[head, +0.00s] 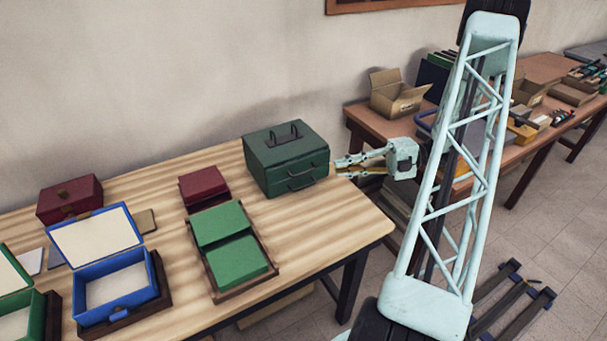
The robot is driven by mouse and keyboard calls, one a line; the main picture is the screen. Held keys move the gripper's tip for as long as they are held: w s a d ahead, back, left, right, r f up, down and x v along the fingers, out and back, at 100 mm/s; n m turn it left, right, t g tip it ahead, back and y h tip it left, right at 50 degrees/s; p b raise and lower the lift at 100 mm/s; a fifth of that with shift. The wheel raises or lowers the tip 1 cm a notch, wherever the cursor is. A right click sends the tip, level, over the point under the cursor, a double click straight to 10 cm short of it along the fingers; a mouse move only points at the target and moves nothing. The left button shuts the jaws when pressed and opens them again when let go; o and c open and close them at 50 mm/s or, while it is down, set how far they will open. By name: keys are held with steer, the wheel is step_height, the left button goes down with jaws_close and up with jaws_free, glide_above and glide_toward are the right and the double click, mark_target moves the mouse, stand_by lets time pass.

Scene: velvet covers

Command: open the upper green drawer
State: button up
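A dark green box (264,163) with drawers stands at the back right of the striped wooden table. It has a carrying handle on top and two drawer fronts facing the front right, each with a dark handle. The upper drawer (289,168) looks shut, with the lower drawer (302,185) below it also shut. My gripper (339,168) is just right of the box and points left at it. Its two fingers are apart with nothing between them. I cannot tell how far the fingertips are from the box.
Left of the box are a small red box (203,184), green velvet pads in a wooden tray (214,281), an open blue box (115,288), a dark red box (70,200) and an open green box. A second table (366,123) with cardboard boxes stands behind my arm. The striped table's right corner (370,228) is clear.

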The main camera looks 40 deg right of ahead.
mark_target(303, 174)
steer(key=shift+b+x, duration=1.35)
steer(key=shift+x, duration=5.2)
steer(key=shift+c, duration=0.5)
jaws_close()
